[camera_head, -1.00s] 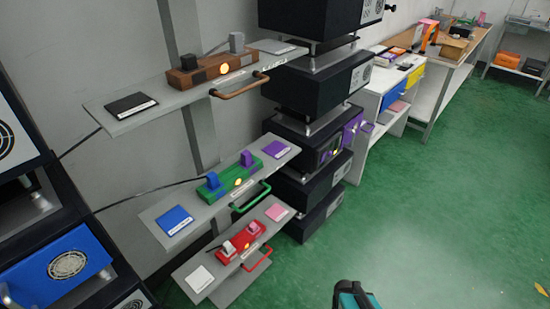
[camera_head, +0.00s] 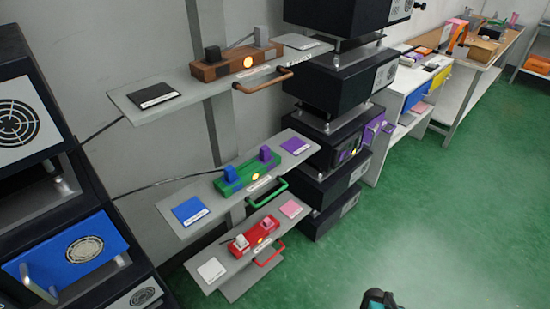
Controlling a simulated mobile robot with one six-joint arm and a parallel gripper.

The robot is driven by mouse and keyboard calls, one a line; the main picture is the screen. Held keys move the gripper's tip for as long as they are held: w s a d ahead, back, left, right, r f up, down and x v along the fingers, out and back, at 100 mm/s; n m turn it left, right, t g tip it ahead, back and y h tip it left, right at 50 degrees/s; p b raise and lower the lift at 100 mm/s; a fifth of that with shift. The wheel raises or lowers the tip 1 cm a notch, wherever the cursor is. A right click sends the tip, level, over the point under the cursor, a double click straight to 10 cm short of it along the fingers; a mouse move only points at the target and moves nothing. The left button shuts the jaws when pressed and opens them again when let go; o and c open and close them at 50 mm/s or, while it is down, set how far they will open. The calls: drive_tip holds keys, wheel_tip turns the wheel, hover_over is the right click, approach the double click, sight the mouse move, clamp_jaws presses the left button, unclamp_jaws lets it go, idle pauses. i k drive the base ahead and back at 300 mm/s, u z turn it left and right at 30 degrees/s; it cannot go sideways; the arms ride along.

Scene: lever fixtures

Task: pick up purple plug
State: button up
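The purple plug (camera_head: 266,154) is a small upright block on the right part of the green socket strip (camera_head: 248,171), on the middle grey shelf (camera_head: 178,222). A blue plug (camera_head: 231,174) stands on the same strip to its left, with a black cable running off left. A purple pad (camera_head: 295,145) lies at the shelf's right end and a blue pad (camera_head: 190,211) at its left end. A dark and teal part of my arm shows at the bottom edge, well right of the shelf. My gripper's fingers do not show.
A shelf with a brown strip (camera_head: 222,69) is above, one with a red strip (camera_head: 254,237) below. A green handle (camera_head: 268,196) juts from the middle shelf. Black boxes (camera_head: 318,180) stand right, a blue-fronted cabinet (camera_head: 70,262) left. Green floor (camera_head: 440,220) is clear at right.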

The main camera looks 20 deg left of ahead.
sight(265, 152)
drive_tip(key=z, duration=0.05)
drive_tip(key=k, duration=1.45)
drive_tip(key=u, duration=1.7)
drive_tip(key=i, duration=1.05)
drive_tip(key=z, duration=0.1)
